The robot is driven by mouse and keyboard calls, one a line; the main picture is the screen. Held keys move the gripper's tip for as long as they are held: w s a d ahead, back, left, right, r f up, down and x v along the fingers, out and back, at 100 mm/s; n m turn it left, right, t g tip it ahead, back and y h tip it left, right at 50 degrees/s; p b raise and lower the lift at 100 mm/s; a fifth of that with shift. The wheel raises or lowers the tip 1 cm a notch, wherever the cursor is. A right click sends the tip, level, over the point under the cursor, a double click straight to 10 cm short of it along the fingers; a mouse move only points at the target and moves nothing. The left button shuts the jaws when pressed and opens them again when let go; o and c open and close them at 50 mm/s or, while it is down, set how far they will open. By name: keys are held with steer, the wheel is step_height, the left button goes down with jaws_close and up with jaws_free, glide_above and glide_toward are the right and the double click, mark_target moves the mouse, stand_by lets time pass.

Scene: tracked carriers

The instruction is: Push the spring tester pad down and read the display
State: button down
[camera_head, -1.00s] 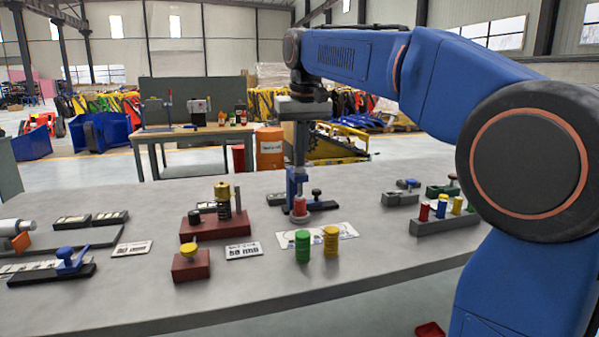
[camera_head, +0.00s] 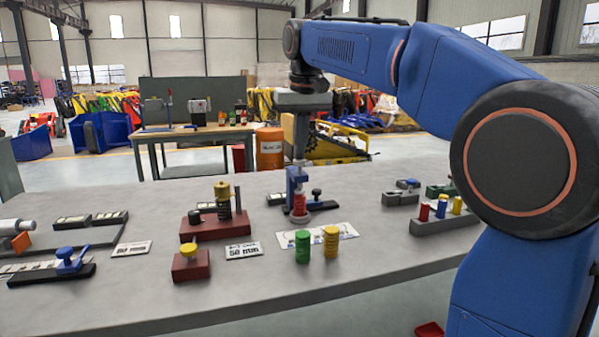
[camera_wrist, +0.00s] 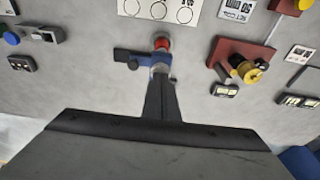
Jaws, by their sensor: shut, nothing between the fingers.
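The spring tester (camera_head: 291,186) is a blue upright on a round grey base, with a red coil spring (camera_head: 299,204) standing in it.
A red stand (camera_head: 215,231) with a yellow-capped coil is to the left. A card marked 50 mm (camera_head: 243,250) and green (camera_head: 302,246) and yellow (camera_head: 331,242) coils stand in front. A grey rack (camera_head: 430,227) with coloured pieces is at right.

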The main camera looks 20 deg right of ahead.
steer(key=shift+r, duration=1.65)
